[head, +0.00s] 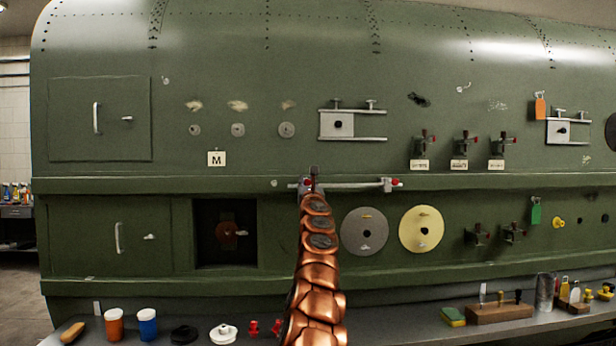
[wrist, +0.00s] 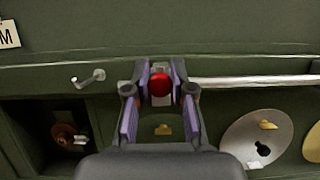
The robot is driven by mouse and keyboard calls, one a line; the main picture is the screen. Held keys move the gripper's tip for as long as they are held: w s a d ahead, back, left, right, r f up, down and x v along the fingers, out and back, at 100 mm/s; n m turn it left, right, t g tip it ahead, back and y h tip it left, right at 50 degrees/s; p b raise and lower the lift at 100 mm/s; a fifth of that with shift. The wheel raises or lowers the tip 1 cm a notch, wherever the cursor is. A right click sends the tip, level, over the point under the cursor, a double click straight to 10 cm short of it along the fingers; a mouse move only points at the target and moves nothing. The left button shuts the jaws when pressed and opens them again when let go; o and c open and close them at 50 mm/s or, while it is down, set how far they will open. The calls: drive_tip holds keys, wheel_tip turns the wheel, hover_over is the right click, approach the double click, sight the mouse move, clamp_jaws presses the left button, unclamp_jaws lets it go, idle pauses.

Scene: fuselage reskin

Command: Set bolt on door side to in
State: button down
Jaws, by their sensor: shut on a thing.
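A long pale bar (head: 350,186) lies level along the green panel's ledge, with a bracket and red knob (head: 397,183) at its right end. At its left end is another red knob (wrist: 160,85), which I take to be the bolt on the door side. My gripper (head: 309,184) is at this left end. In the wrist view its two purple-lined fingers stand either side of the red knob, shut on it. The bolt's shaft behind the knob is hidden, so I cannot tell how far in it sits.
A small hook (wrist: 88,78) sticks out left of my gripper. Below left is a dark square recess (head: 228,250). A grey disc (head: 364,245) and a yellow disc (head: 421,245) sit below right. A bench (head: 370,330) with bottles and tools runs along the bottom.

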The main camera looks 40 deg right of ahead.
drive_tip(key=shift+r, duration=0.1)
drive_tip(key=c, duration=1)
unclamp_jaws()
drive_tip(key=shift+w+d, duration=0.1)
drive_tip(key=shift+w, duration=0.05)
